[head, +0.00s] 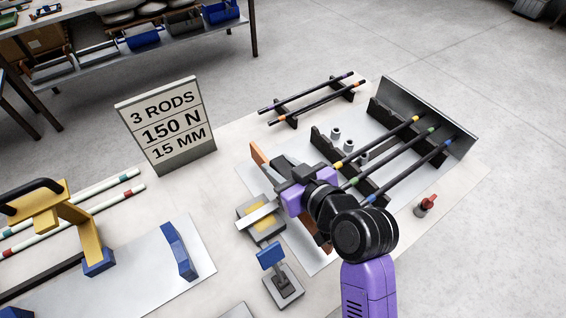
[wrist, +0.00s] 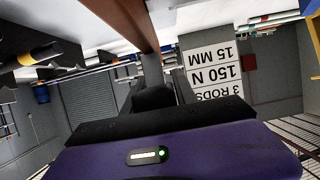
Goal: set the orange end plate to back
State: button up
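The orange end plate (head: 258,154) stands at the left end of the rod fixture in the head view. My gripper (head: 282,174) is over its middle and hides much of it. In the wrist view, the plate (wrist: 126,20) runs from the top edge down to my gripper's fingers (wrist: 166,78). The fingers are at the plate, but I cannot tell if they are closed on it. Three dark rods with yellow (head: 415,119), green and blue bands lie across the black notched supports (head: 378,188), between the orange plate's side and the grey far plate (head: 430,110).
A sign (head: 166,125) reads 3 rods, 150 N, 15 mm. A yellow-topped block (head: 258,220) and a blue-topped stand (head: 272,256) are close left of my gripper. Spare rods (head: 310,95) rest on a rack behind. A red-knobbed piece (head: 426,204) stands right. Grey cylinders (head: 336,134) stand between supports.

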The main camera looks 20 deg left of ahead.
aim_at(290, 177)
jog(key=o, duration=0.4)
jog(key=shift+s+a, duration=0.2)
jog(key=shift+s, duration=0.05)
jog(key=shift+d, duration=0.1)
jog(key=shift+s+d+r, duration=0.15)
jog(key=shift+d, duration=0.1)
jog(key=shift+v, duration=3.55)
jog(key=shift+r, duration=0.1)
